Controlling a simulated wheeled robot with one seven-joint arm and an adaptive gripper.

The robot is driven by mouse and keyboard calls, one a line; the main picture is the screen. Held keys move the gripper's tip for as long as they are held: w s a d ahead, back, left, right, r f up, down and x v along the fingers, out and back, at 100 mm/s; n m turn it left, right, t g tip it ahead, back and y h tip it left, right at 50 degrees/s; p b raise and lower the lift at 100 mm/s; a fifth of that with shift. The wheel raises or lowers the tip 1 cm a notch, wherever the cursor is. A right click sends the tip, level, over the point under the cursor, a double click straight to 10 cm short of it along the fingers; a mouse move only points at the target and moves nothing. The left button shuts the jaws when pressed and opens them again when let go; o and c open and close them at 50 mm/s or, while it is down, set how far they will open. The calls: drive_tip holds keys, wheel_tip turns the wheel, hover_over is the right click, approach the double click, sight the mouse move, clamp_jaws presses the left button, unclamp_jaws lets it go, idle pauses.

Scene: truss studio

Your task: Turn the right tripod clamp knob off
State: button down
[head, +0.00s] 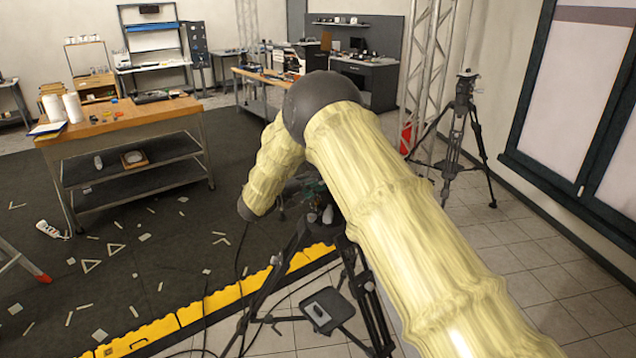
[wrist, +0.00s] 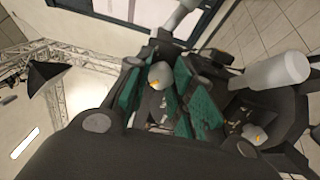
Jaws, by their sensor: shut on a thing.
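The black tripod (head: 365,285) stands in front of me in the head view, its top partly hidden by my arm. In the wrist view one grey rounded clamp knob (wrist: 160,75) with an orange mark sits between the green pads of my gripper (wrist: 165,98). My gripper is shut on this knob. A second similar knob (wrist: 252,133) with a yellow mark lies to the lower right, outside the fingers. The tilted view does not clearly show which is the right one. In the head view my gripper is mostly hidden; only bits of green show.
A yellow cable ramp (head: 190,313) and cables run along the floor left of the tripod. A wooden workbench (head: 120,122) stands at the left. Another tripod (head: 455,140) stands by the truss at the right. A pale cylinder (wrist: 277,72) sticks out beside the gripper.

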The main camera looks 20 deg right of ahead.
drive_tip(key=c, duration=1.2)
unclamp_jaws()
drive_tip(key=shift+c, duration=0.2)
drive_tip(key=v, duration=1.2)
